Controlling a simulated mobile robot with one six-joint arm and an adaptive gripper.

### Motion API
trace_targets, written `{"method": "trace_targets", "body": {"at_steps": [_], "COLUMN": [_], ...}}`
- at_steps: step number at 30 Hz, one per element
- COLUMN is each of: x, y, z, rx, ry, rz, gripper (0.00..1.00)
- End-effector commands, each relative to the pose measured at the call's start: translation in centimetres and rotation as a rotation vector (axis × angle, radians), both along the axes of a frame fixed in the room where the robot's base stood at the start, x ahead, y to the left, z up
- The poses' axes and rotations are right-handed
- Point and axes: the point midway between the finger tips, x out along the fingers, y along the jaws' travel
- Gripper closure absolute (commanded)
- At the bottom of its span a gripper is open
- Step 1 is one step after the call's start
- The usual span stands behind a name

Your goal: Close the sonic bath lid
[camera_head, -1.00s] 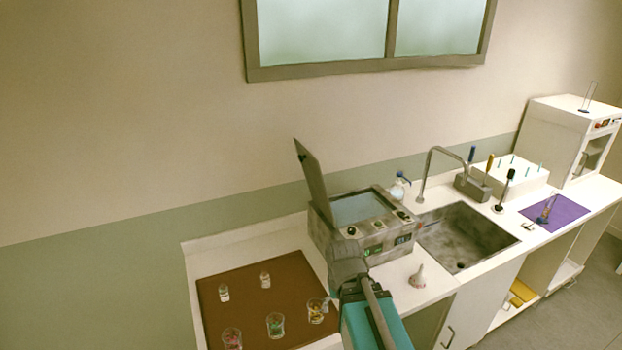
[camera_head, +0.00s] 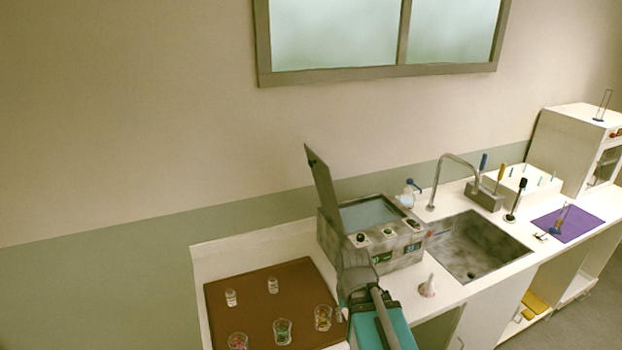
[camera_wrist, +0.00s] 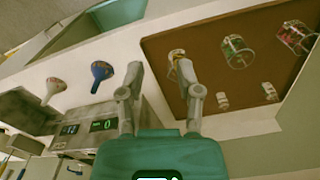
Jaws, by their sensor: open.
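The sonic bath (camera_head: 410,247) is a grey metal box with knobs and green displays on the counter. Its lid (camera_head: 320,187) stands open, nearly upright and leaning left at the left side of the tank. The bath's panel (camera_wrist: 100,125) also shows at the lower left of the wrist view; I cannot make out the lid there. My gripper (camera_wrist: 162,70) is open, with nothing seen between its fingers, beside the bath's panel and over the counter near the brown mat. In the head view my arm stands in front of the bath's lower left corner, and the fingertips cannot be made out.
A brown mat (camera_head: 220,318) with several glasses and small bottles lies left of the bath. A white funnel (camera_head: 428,287) stands in front of the bath. A sink (camera_head: 478,250) with a tap is to the right. The wall is close behind the counter.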

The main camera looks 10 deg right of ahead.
Motion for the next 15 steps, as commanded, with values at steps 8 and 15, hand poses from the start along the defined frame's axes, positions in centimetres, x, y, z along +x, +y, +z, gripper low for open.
{"method": "trace_targets", "body": {"at_steps": [8, 15], "x": [0.0, 0.0], "y": [0.0, 0.0], "z": [-4.4, -7.7], "rx": [0.0, 0.0], "ry": [0.0, 0.0], "rz": [0.0, 0.001], "gripper": [1.0, 1.0]}}
